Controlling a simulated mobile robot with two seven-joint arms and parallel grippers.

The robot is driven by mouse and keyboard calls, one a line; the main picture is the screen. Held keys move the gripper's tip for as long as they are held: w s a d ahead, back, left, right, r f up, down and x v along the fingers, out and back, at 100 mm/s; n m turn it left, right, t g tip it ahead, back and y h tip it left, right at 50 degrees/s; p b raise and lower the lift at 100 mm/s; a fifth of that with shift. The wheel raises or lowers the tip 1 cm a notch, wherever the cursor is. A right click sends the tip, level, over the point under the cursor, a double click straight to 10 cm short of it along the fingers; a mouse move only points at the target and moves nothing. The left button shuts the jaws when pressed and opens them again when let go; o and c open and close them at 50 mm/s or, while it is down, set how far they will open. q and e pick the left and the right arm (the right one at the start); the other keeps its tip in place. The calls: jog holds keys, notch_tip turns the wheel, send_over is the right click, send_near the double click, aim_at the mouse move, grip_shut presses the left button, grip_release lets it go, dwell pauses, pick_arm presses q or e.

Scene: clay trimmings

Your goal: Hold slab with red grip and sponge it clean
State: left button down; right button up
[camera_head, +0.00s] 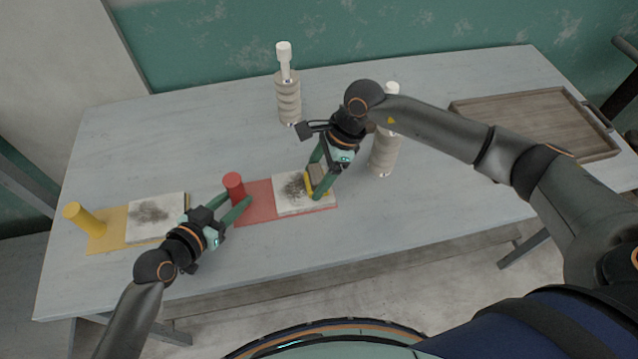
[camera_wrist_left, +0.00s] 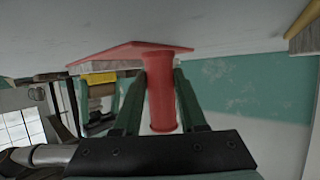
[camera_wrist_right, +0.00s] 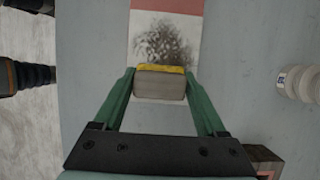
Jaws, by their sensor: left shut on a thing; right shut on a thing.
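The red board (camera_head: 255,205) lies on the table with a red upright grip (camera_head: 234,184) at its left end. A pale slab (camera_head: 300,207) with a dark smudge sits on the board's right part. My left gripper (camera_head: 240,203) is shut on the red grip, which also stands between its fingers in the left wrist view (camera_wrist_left: 161,95). My right gripper (camera_head: 315,177) is shut on a sponge (camera_wrist_right: 160,84), brown-grey with a yellow layer. The sponge is at the slab's right end, beside the dark smudge (camera_wrist_right: 163,43); I cannot tell whether it touches the slab.
A yellow board (camera_head: 105,241) with a yellow grip (camera_head: 85,220) and another smudged slab (camera_head: 155,217) lies at the left. A ribbed bottle (camera_head: 288,100) stands behind; another (camera_head: 384,153) stands right of my right gripper. A wooden tray (camera_head: 530,122) lies at the right.

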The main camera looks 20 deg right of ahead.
aim_at(296, 170)
jog(key=shift+w+d, duration=0.2)
jog(key=shift+w, duration=2.5)
jog(key=shift+a, duration=1.05)
jog(key=shift+s+a, duration=0.2)
jog(key=shift+s, duration=2.3)
jog(key=shift+s+a, duration=0.15)
jog(key=shift+s, duration=2.35)
jog(key=shift+w+a, duration=0.2)
jog(key=shift+a, duration=0.9)
jog(key=shift+w+d, duration=0.15)
jog(key=shift+w, duration=1.4)
jog(key=shift+w+d, duration=0.2)
jog(key=shift+w, duration=1.3)
jog(key=shift+w+d, duration=0.15)
jog(key=shift+w, duration=1.4)
jog(key=shift+w+a, duration=0.35)
jog(key=shift+w, duration=0.05)
jog(key=shift+a, duration=0.7)
jog(key=shift+s+a, duration=0.2)
jog(key=shift+s, duration=2.35)
jog(key=shift+s+a, duration=0.15)
jog(key=shift+s, duration=2.35)
notch_tip(296, 170, up, 8)
